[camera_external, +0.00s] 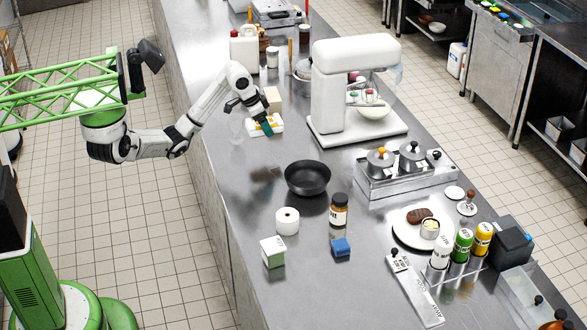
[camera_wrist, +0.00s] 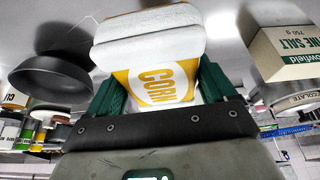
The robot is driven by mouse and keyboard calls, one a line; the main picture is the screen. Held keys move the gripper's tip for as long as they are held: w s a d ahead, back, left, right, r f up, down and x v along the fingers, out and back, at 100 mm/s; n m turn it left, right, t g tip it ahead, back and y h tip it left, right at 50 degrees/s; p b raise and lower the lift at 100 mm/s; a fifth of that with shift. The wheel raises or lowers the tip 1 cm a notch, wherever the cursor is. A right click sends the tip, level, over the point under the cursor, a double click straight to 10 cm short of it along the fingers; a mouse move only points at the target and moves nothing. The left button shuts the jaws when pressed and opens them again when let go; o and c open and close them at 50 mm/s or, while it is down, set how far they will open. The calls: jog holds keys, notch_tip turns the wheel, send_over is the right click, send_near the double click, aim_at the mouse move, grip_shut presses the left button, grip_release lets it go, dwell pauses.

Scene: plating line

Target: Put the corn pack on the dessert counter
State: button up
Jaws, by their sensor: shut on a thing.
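The corn pack (camera_wrist: 165,70) is white and yellow with "CORN" printed on it. In the wrist view it sits between the two green fingers of my gripper (camera_wrist: 163,92), which is shut on it. In the outside view my gripper (camera_external: 262,124) is low over the long steel counter (camera_external: 235,165), with the pack (camera_external: 252,127) partly hidden behind a finger. I cannot tell whether the pack touches the counter top. No label shows which surface is the dessert counter.
A white stand mixer (camera_external: 335,90) stands right of my gripper. A black pan (camera_external: 307,178) is in front, and it also shows in the wrist view (camera_wrist: 50,75). A salt box (camera_wrist: 283,52) is close by. A clear bottle (camera_external: 236,126) stands left of the pack. Other steel counters (camera_external: 497,60) lie across the aisle.

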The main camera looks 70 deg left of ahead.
send_over(284, 147)
jog(key=s, duration=0.2)
notch_tip(284, 147, down, 6)
jog(key=shift+w+r, duration=0.1)
jog(key=shift+w, duration=0.05)
jog(key=shift+w+a+f, duration=0.1)
jog(key=shift+w+f, duration=0.05)
jog(key=shift+f, duration=1.6)
jog(key=shift+f, duration=0.15)
jog(key=o, duration=1.1)
jog(key=v, duration=1.2)
